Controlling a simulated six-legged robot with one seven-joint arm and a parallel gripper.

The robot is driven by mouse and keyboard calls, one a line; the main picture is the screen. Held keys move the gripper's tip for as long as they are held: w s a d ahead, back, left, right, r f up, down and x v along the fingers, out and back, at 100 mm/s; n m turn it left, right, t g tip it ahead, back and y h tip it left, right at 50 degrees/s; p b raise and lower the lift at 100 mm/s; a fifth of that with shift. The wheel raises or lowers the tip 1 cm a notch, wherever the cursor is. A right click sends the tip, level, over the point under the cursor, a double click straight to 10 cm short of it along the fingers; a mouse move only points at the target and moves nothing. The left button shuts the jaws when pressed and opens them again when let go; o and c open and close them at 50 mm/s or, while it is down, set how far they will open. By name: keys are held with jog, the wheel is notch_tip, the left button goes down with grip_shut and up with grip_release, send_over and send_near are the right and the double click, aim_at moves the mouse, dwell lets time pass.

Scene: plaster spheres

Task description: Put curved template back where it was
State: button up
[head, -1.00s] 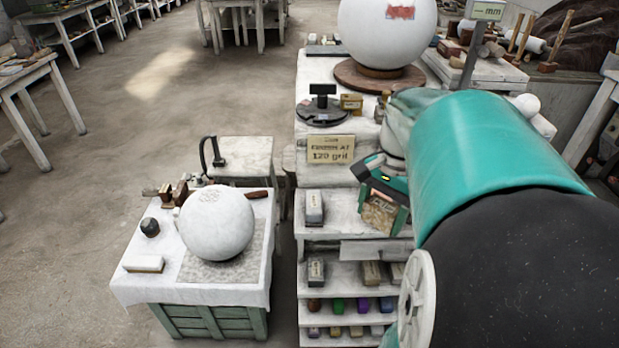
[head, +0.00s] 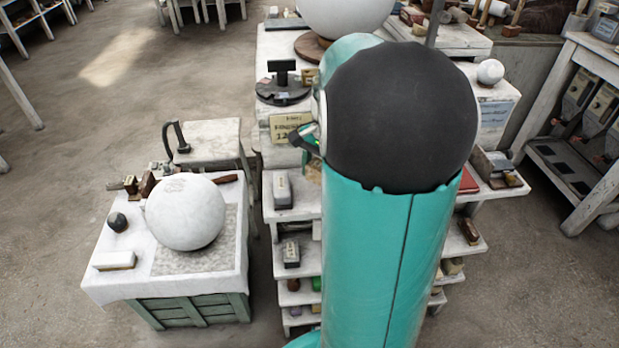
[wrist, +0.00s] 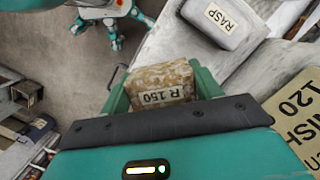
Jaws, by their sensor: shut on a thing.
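The curved template (wrist: 162,84) is a mottled tan block with a label reading R 150. My gripper (wrist: 160,72) is shut on it, with one green finger on each side in the wrist view. The template's lower edge is hidden by the gripper body. In the head view my gripper (head: 308,138) shows only as a small green and dark part beside the 120 grit sign (head: 284,127). My arm hides most of it there. The template appears held above the edge of the white bench, with floor visible beyond it in the wrist view.
A grey block labelled RASP (wrist: 225,22) lies near the held template. The 120 sign (wrist: 298,112) is close at right. Shelves with blocks (head: 291,252) stand below the bench. A large white sphere (head: 186,212) sits on a cloth-covered crate at left. Open floor (head: 60,150) lies further left.

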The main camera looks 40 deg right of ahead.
aim_at(315, 193)
jog(key=w+f, duration=0.2)
jog(key=f, duration=0.1)
jog(key=shift+w+d, duration=0.2)
jog(key=shift+d, duration=0.15)
jog(key=shift+f, duration=1.5)
jog(key=o, duration=1)
